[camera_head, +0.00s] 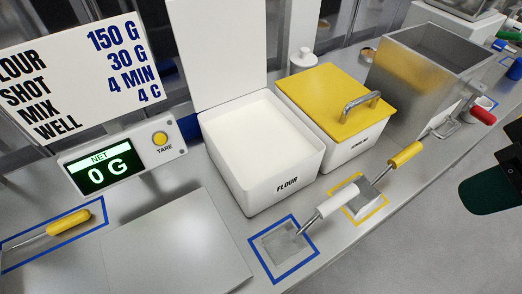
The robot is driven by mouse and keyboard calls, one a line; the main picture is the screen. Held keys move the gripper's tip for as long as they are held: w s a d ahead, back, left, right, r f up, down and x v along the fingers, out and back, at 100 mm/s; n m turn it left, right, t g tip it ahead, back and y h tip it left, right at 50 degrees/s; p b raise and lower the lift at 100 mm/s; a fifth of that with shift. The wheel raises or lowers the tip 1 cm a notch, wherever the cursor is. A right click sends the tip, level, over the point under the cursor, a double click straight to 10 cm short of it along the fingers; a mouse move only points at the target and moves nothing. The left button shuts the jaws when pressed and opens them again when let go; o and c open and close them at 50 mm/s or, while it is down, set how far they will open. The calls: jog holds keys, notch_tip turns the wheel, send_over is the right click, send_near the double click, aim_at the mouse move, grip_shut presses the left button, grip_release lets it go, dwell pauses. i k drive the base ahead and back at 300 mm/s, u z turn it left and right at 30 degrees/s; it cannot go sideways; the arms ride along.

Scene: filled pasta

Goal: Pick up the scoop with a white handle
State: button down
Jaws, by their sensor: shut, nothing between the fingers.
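The scoop with a white handle (336,201) lies on the steel counter in front of the flour bin. Its flat metal pan (279,245) rests inside a blue square outline, and its handle points up and to the right, with its end close to a yellow outline. Nothing is seen touching the scoop.
A scoop with a yellow handle (405,154) lies close by on the right. The open flour bin (230,175) and a yellow-lidded bin (330,95) stand behind. A scale display (110,165) is left. An unclear dark green and black object (492,188) is at right.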

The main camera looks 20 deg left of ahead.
aim_at(285, 243)
jog(key=k, duration=1.2)
jog(key=u, duration=0.7)
jog(key=i, duration=0.65)
jog(key=z, duration=0.15)
